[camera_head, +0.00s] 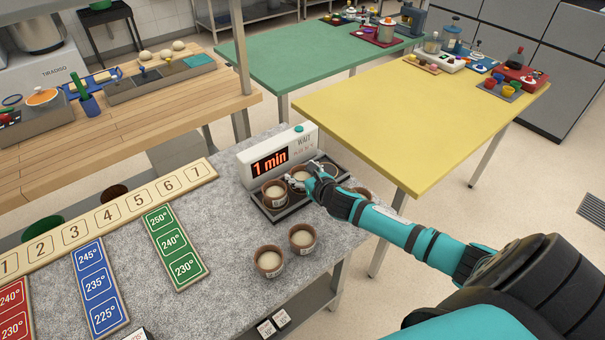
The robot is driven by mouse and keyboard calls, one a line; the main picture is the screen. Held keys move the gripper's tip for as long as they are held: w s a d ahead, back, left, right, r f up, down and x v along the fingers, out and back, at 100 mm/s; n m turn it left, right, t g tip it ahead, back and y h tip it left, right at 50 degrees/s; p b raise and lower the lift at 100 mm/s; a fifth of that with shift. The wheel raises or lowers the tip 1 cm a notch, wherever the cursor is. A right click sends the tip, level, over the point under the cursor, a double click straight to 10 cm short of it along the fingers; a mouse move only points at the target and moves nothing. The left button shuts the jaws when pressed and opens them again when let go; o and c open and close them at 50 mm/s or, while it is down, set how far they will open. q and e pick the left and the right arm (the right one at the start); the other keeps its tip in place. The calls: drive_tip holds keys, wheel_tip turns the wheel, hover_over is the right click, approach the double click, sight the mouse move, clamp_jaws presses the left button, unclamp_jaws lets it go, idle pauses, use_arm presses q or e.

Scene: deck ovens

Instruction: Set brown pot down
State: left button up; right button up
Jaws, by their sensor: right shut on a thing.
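My right gripper (316,181) comes in from the right and is shut on a brown pot (300,182) with pale contents. This pot is upright, at the dark tray (289,210) in front of the timer box (278,160). I cannot tell whether its base touches the tray. Another brown pot (274,195) stands on the tray just left of it. Two more brown pots, a left one (269,263) and a right one (302,240), stand on the grey counter in front. Another pot (362,193) is partly hidden behind my right arm. My left gripper is out of view.
The timer box reads "1 min" and "WAIT". A numbered wooden strip (110,218) and blue (102,286) and green (175,246) temperature strips lie left on the counter. A yellow table (420,110) stands behind, mostly clear in front.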

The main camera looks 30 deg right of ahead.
drive_tip(key=o, duration=1)
drive_tip(key=shift+f, duration=0.1)
drive_tip(key=shift+o, duration=0.2)
drive_tip(key=shift+r, duration=0.25)
drive_tip(key=d+v, duration=0.1)
drive_tip(key=v, duration=1.1)
drive_tip(key=shift+a+b, duration=0.35)
drive_tip(key=shift+a, duration=0.1)
